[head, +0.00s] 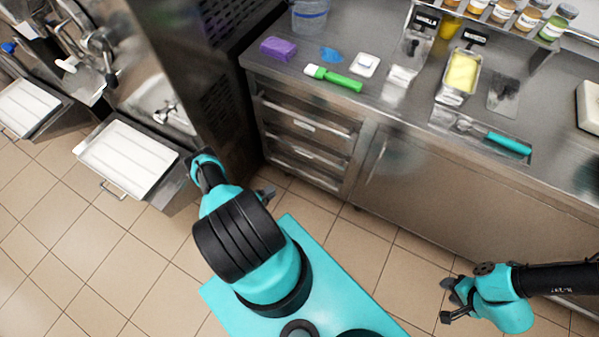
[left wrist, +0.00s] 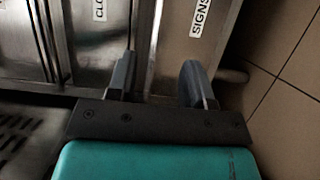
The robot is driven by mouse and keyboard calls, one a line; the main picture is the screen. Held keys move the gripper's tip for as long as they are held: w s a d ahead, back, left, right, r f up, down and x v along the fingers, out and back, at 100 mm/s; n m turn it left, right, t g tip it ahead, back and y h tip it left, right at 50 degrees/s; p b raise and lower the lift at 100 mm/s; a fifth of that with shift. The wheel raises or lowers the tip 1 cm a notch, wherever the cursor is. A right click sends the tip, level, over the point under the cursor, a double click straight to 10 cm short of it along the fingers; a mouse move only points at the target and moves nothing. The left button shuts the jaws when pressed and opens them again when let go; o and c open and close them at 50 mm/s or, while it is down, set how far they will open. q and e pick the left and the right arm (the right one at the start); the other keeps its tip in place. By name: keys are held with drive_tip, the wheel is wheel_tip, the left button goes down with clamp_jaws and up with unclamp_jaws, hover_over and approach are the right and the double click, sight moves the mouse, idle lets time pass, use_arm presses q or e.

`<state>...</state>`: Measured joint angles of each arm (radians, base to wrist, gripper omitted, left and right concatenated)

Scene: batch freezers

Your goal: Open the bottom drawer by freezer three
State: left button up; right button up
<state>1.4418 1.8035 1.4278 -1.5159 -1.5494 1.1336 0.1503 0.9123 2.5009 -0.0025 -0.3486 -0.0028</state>
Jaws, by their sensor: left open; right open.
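A steel drawer stack (head: 307,145) is set in the counter's left end, with bar handles on its fronts. All its drawers look shut. The bottom drawer (head: 303,175) is just above the floor. In the left wrist view its front (left wrist: 188,55) seems to be the one labelled "SIGNS", beside the floor tiles. My left gripper (head: 265,193) is open, low and close to the stack; its two fingers (left wrist: 160,80) point at the fronts. A bright bar, perhaps a handle, runs between them; I cannot tell whether they touch it. My right gripper (head: 444,300) is open and empty, low at the right.
A tall dark steel machine (head: 205,60) stands left of the drawers, with white trays (head: 128,158) further left. On the counter lie a purple sponge (head: 278,48), a green brush (head: 334,79) and a teal-handled tool (head: 508,143).

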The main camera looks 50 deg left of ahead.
sight(299, 172)
use_arm(q)
drive_tip(key=w, duration=0.5)
drive_tip(key=w+d, duration=0.1)
drive_tip(key=w, duration=1.1)
drive_tip(key=shift+w+d, duration=0.15)
drive_tip(key=shift+d, duration=0.05)
drive_tip(key=shift+c, duration=0.5)
clamp_jaws()
